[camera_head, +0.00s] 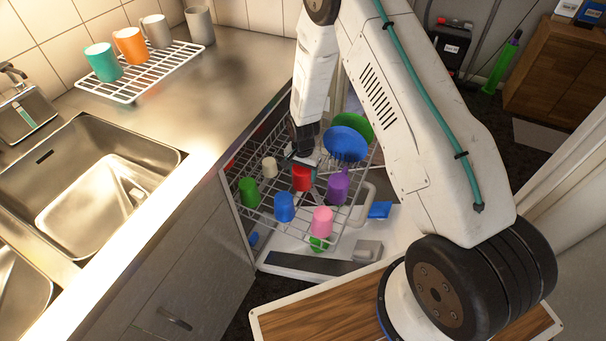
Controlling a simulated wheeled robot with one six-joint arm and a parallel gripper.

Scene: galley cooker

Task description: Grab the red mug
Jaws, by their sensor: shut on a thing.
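The red mug (302,180) is in the white wire rack (240,212) of the open dishwasher, among other mugs. My gripper (303,165) reaches down from above onto the red mug and is shut on it at its upper part. The fingertips are small and dark here, so the exact grip on the mug is hard to make out. The mug is still low in the rack; I cannot tell whether it touches the wires.
Close around stand a blue mug (284,207), a purple mug (338,187), a pink mug (322,220), a green mug (249,191) and a cream cup (269,167). A blue plate (345,144) is behind right. A white drying rack (135,84) with several mugs sits on the counter (235,75).

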